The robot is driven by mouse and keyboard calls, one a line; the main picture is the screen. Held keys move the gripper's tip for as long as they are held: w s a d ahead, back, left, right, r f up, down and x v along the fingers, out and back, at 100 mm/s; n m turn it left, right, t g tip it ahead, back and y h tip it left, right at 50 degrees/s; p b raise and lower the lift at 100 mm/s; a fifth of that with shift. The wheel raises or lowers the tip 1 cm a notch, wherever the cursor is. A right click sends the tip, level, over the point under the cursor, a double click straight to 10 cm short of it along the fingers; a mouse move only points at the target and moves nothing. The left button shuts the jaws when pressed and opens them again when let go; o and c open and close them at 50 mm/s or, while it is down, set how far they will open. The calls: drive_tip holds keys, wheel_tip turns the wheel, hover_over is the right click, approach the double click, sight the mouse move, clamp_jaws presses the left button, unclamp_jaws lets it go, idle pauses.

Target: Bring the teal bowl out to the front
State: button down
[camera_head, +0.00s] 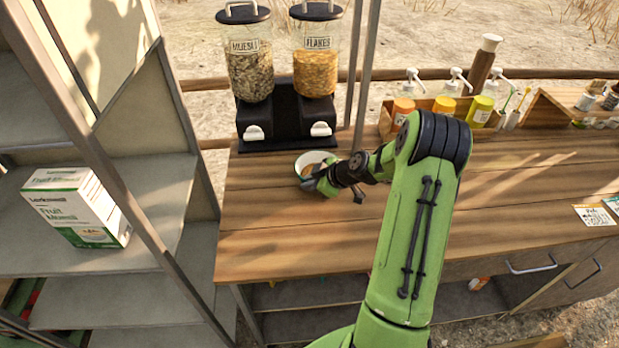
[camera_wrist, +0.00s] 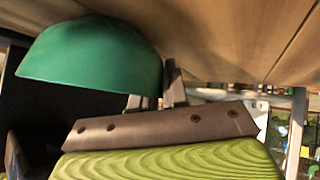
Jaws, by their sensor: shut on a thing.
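The teal bowl (camera_head: 313,157) is on the wooden counter, just in front of the cereal dispenser, with a pale inside facing up. A small brownish patch shows inside it; I cannot tell what it is. My gripper (camera_head: 322,176) reaches it from the right and is shut on its near right side. In the wrist view the bowl (camera_wrist: 90,55) fills the upper left, its rounded green outside beside the fingers of my gripper (camera_wrist: 155,92). The wall between the fingers is mostly hidden. I cannot tell whether the bowl touches the counter.
A dispenser (camera_head: 287,115) with muesli and flakes stands close behind the bowl. A post (camera_head: 365,80) rises to its right. Pump bottles (camera_head: 444,106) stand in a rack at the back. A shelf unit with a cereal box (camera_head: 78,207) is at left. The counter front (camera_head: 290,235) is clear.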

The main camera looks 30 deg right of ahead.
drive_tip(key=s+a+b, duration=0.1)
drive_tip(key=s+b, duration=0.1)
drive_tip(key=s, duration=0.1)
drive_tip(key=s+a+b, duration=0.2)
drive_tip(key=s, duration=0.2)
drive_tip(key=s+a+b, duration=0.1)
drive_tip(key=s, duration=0.2)
drive_tip(key=shift+s+a+f+b, duration=0.15)
drive_tip(key=shift+a+f+b, duration=0.05)
drive_tip(key=shift+a+b, duration=0.2)
drive_tip(key=shift+s+a+r, duration=0.1)
drive_tip(key=shift+s+a, duration=0.15)
drive_tip(key=shift+s, duration=0.1)
drive_tip(key=c, duration=1.1)
unclamp_jaws()
drive_tip(key=shift+o, duration=0.2)
drive_tip(key=shift+w, duration=0.1)
drive_tip(key=p+v, duration=0.3)
drive_tip(key=v, duration=1.3)
